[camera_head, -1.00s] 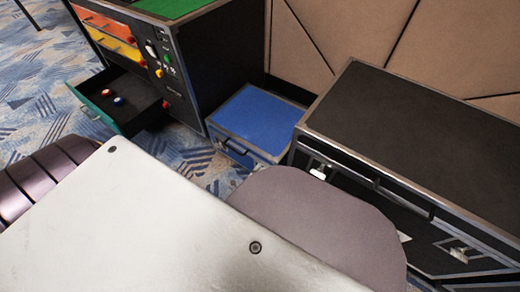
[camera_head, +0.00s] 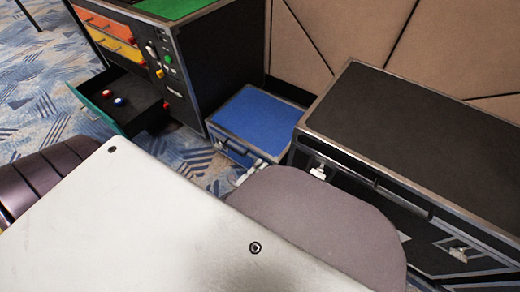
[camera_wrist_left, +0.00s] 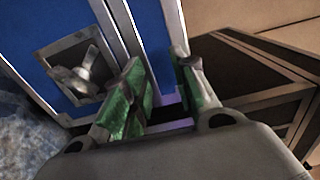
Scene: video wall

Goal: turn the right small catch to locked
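The small blue case (camera_head: 258,120) stands on the floor between two black cabinets in the head view. The left wrist view shows its blue side (camera_wrist_left: 40,78) close up. A metal catch (camera_wrist_left: 82,72) with a wing-shaped knob sits there in a square recessed plate; I cannot tell its setting, or for sure whether it is the right one. My left gripper (camera_wrist_left: 158,62) is open, with green-padded fingers apart and nothing between them. It is right of the catch and apart from it. In the head view its pale fingertips (camera_head: 256,163) show at the case's front. My right gripper is out of view.
A long black case (camera_head: 420,125) with pale latches stands close on the right. On the left, a black cabinet (camera_head: 215,60) has an open drawer (camera_head: 125,95) sticking out. My own pale body panel hides the lower foreground. Patterned carpet shows at left.

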